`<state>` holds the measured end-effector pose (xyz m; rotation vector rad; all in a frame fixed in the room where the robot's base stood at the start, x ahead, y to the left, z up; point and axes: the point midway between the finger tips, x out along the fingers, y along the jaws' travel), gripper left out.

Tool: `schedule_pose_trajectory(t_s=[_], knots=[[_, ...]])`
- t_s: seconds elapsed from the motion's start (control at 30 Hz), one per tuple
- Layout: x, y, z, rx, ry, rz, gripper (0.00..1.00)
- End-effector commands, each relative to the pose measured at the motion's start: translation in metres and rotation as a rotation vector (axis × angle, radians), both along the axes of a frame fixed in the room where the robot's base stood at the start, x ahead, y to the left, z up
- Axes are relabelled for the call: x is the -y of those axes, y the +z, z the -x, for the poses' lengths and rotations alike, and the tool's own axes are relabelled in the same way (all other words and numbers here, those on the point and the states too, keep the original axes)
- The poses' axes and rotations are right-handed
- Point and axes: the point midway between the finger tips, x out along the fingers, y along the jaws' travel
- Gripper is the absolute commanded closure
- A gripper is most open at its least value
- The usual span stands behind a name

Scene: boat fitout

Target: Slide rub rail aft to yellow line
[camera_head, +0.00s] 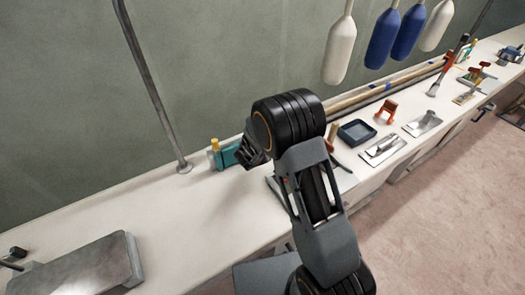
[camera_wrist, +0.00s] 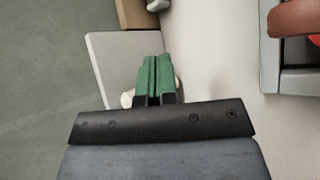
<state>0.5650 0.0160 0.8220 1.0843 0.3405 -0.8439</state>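My gripper (camera_wrist: 154,78) shows in the wrist view with its two green fingers side by side and nearly touching. I see nothing held between them. They are over a pale flat plate (camera_wrist: 112,58) by the wall, with a small whitish piece partly hidden behind them. In the head view my arm covers the middle of the bench. A long tan wooden strip (camera_head: 360,99), which looks like the rub rail, lies along the wall to the right of my arm. Its left end is hidden behind my arm. I cannot make out a yellow line.
The pale bench (camera_head: 150,205) carries a blue tray (camera_head: 357,132), an orange clamp-like piece (camera_head: 386,111), trowels and brushes on the right. A grey slab (camera_head: 85,268) is at lower left. Fenders (camera_head: 340,50) hang above. A slanted post (camera_head: 150,85) meets the bench.

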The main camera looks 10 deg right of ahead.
Motion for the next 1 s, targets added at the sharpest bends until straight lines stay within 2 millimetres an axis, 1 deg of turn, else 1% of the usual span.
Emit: schedule_pose_trajectory(t_s=[0.03,0.17,0.57,0.7,1.0], knots=[[-0.002,-0.006,-0.002,-0.006,0.018,0.006,1.00],[-0.003,-0.014,-0.007,-0.011,0.039,0.014,1.00],[0.017,-0.042,-0.037,-0.011,0.038,0.014,1.00],[0.023,-0.056,-0.047,-0.010,0.038,0.014,1.00],[0.033,-0.068,-0.063,-0.010,0.039,0.013,1.00]])
